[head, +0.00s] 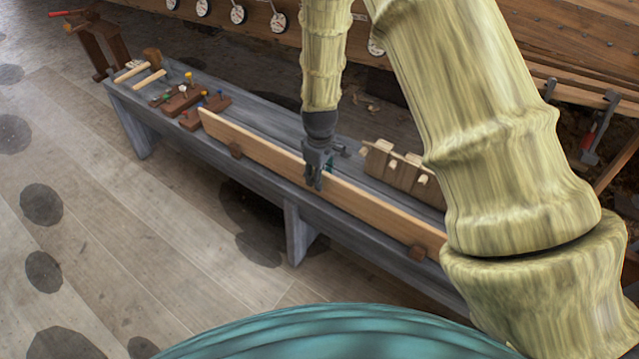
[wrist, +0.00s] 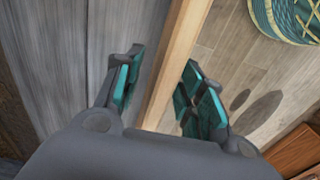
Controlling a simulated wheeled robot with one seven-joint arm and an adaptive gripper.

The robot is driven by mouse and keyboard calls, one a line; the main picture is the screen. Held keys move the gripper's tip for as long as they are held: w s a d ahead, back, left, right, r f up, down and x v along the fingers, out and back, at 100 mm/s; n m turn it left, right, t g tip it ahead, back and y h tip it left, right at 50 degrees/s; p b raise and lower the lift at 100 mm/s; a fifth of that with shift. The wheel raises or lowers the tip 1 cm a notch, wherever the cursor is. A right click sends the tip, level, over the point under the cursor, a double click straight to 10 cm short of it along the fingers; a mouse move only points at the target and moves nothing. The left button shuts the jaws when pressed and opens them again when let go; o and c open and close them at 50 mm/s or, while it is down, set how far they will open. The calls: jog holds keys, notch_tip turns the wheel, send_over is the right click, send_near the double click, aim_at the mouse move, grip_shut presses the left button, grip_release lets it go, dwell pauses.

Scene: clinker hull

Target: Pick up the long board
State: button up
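The long board (head: 262,149) is a light wooden plank standing on its edge along the near side of the grey bench (head: 305,220). My gripper (head: 316,182) is at about the middle of the board, pointing down. In the wrist view the board (wrist: 175,65) runs between the two teal-padded fingers of my gripper (wrist: 160,100). The fingers are apart, with a visible gap on each side of the board. My arm hides part of the bench's right end.
Mallets (head: 150,79) and brown blocks with coloured handles (head: 183,99) lie on the bench's far left end. A notched wooden rack (head: 380,160) stands behind the board, right of my gripper. The planked hull (head: 560,50) rises behind. The floor at left is clear.

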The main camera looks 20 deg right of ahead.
notch_tip(320, 180, down, 2)
jog(key=shift+s, duration=0.1)
jog(key=shift+c, duration=0.4)
grip_shut()
jog(key=shift+r, duration=0.1)
